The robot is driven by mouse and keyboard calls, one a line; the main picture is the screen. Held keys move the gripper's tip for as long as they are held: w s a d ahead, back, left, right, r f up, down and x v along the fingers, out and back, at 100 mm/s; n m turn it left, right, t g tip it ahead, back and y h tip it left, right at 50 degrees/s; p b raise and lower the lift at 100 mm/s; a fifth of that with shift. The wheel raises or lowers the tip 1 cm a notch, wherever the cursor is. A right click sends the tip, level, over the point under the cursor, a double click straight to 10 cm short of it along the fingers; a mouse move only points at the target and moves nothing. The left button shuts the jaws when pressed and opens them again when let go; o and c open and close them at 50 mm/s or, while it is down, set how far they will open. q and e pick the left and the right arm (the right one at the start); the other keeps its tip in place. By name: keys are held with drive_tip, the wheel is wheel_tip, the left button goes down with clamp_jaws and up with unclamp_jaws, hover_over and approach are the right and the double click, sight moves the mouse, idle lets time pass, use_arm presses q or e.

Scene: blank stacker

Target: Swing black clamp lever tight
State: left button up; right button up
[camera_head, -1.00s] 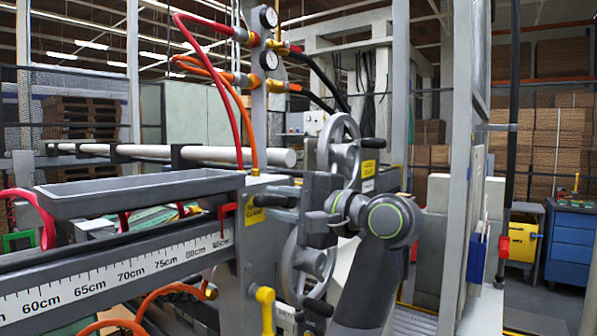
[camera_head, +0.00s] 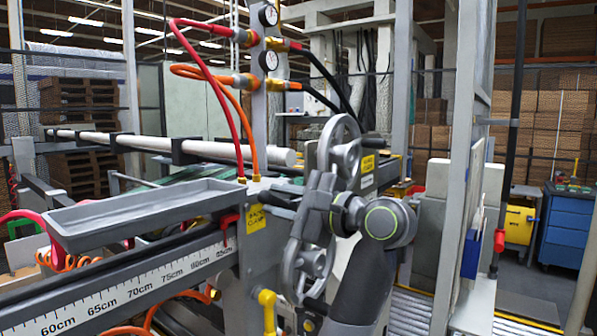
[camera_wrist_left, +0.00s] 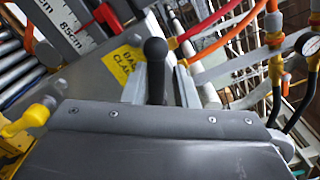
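The black clamp lever (camera_wrist_left: 155,52) shows in the left wrist view as a round-ended black handle standing between my two grey fingers. A yellow label (camera_wrist_left: 124,62), partly hidden by a finger, is beside it. My left gripper (camera_wrist_left: 160,82) has one finger on each side of the lever, with a gap visible on the right side. In the head view my left gripper (camera_head: 290,207) reaches to the clamp from the right, and the dark lever (camera_head: 279,198) shows just beside the yellow label (camera_head: 255,217). The lever's base is hidden. My right gripper is not in view.
A grey tray (camera_head: 140,212) and a centimetre scale (camera_head: 150,281) are at the left. Handwheels (camera_head: 340,150) stand close behind my gripper. A grey upright post (camera_head: 462,170) stands right of my arm.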

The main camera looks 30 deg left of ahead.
use_arm(q)
drive_tip(key=shift+w+r+m+p, duration=0.3)
drive_tip(key=shift+r+m+p, duration=0.3)
drive_tip(key=shift+m+p, duration=0.85)
drive_tip(key=w+d+r+m+p, duration=0.1)
drive_tip(key=w+d+m+p, duration=0.2)
drive_tip(key=d+m, duration=0.6)
drive_tip(key=shift+w+d+p, duration=0.15)
drive_tip(key=shift+d+p, duration=0.1)
drive_tip(key=shift+p, duration=1)
drive_tip(key=shift+r, duration=0.1)
